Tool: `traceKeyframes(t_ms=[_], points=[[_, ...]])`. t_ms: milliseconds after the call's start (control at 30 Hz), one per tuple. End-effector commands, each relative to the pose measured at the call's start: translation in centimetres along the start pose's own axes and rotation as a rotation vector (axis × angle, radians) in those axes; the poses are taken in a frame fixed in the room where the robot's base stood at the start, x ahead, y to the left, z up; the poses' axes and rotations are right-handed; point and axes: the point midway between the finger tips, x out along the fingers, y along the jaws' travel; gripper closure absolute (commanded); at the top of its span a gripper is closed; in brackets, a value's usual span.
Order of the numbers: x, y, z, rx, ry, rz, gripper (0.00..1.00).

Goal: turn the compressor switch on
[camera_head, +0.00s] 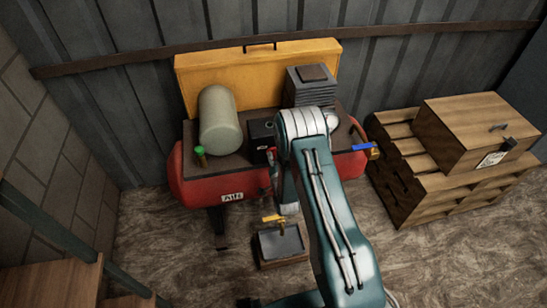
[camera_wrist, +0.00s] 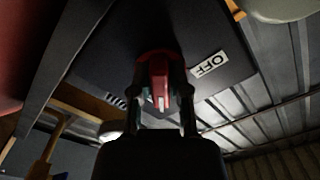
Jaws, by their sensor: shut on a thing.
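The compressor (camera_head: 225,190) has a red tank, a grey cylinder on top and a black box (camera_head: 261,133) at its middle. In the wrist view, the dark face of this box (camera_wrist: 205,30) carries a red switch (camera_wrist: 160,62) and a white "OFF" label (camera_wrist: 210,64) to the switch's right. My gripper (camera_wrist: 162,95) is shut on the red switch, with one finger on each side of it. In the head view, my arm hides most of the gripper and the switch. A small striped marking (camera_wrist: 115,101) at the left is too small to read.
A green-topped valve (camera_head: 199,152) stands at the tank's left and a blue-handled valve (camera_head: 364,147) at its right. A small tray with a yellow handle (camera_head: 280,243) is on the floor in front. Wooden pallets with a wooden box (camera_head: 465,145) stand at the right.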

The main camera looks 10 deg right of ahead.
Motion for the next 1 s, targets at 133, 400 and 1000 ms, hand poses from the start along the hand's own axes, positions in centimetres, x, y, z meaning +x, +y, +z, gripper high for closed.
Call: traceKeyframes(t_ms=[133,400,1000], points=[[-0.14,0.15,0.3,0.057,-0.009,0.006,1.0],[-0.16,0.15,0.31,0.103,-0.009,0.007,1.0],[-0.13,0.09,0.17,0.105,-0.006,0.005,0.43]])
